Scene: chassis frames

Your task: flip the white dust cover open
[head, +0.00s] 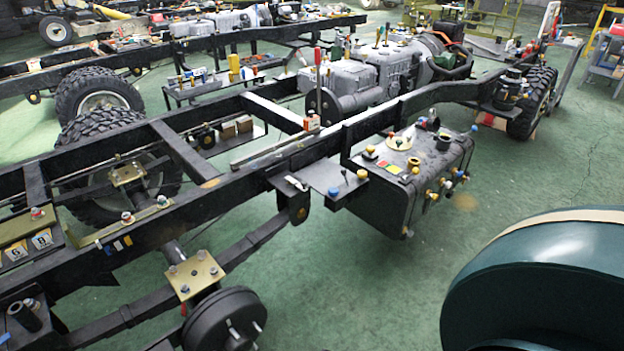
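I cannot pick out a white dust cover for certain in the head view. A black chassis frame (180,150) runs from the lower left to the upper right. A black box-shaped tank (400,190) hangs on its near side. A small bracket plate (335,180) beside the tank carries a blue and a yellow knob and a small pale piece (296,183). Neither of my grippers shows in the head view.
A grey engine (365,75) sits on the frame's far part. Large tyres (98,92) stand behind at left. A brake drum (224,320) is at the front. The green floor (350,290) is clear in front of the tank. A dark teal rounded body fills the lower right.

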